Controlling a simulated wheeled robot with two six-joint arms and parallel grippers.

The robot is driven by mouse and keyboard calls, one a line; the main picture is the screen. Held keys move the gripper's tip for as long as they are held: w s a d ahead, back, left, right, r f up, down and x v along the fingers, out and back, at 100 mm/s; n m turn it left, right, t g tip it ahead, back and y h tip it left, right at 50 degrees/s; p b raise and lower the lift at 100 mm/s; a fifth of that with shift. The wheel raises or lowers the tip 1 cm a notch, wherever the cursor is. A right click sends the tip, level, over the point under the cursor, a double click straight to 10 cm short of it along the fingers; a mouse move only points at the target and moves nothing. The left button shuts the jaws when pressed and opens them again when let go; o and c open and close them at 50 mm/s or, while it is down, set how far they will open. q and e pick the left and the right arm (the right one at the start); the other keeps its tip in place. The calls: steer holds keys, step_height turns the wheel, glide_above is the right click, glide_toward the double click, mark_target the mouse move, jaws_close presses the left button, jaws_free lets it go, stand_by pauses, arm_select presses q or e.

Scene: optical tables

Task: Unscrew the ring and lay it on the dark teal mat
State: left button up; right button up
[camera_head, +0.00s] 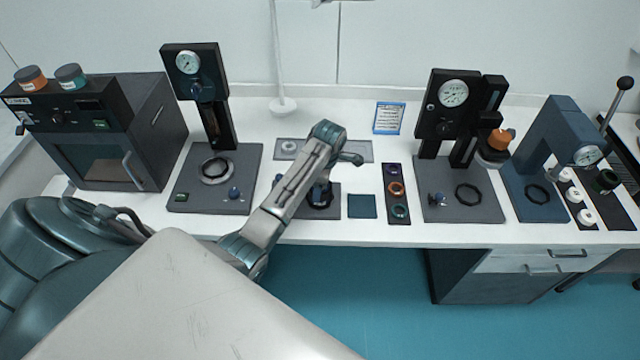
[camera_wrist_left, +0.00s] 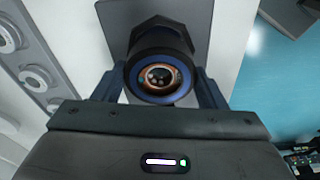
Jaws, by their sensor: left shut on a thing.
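The ring (camera_wrist_left: 184,97), dark blue at its near face, is between the fingers of my left gripper (camera_wrist_left: 158,88) in the left wrist view. It sits around a dark round body with a copper-coloured inside and a black collar behind it. I cannot tell how far it is threaded. In the head view my left gripper (camera_head: 320,192) is shut over this fixture on a dark grey base plate (camera_head: 334,212), and my arm hides part of it. The dark teal mat (camera_head: 362,206) lies bare just right of the plate. My right gripper is not in view.
A black strip (camera_head: 398,212) with several coloured rings lies right of the mat. A grey tray (camera_head: 350,151) is behind my gripper. Gauge stands (camera_head: 215,165) and (camera_head: 470,205) flank the area. The table's front edge is close to the mat.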

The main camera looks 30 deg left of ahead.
arm_select(q)
steer(key=n, duration=0.3)
steer(key=shift+n, duration=0.3)
steer(key=o, duration=1.1)
steer(key=shift+c, duration=1.1)
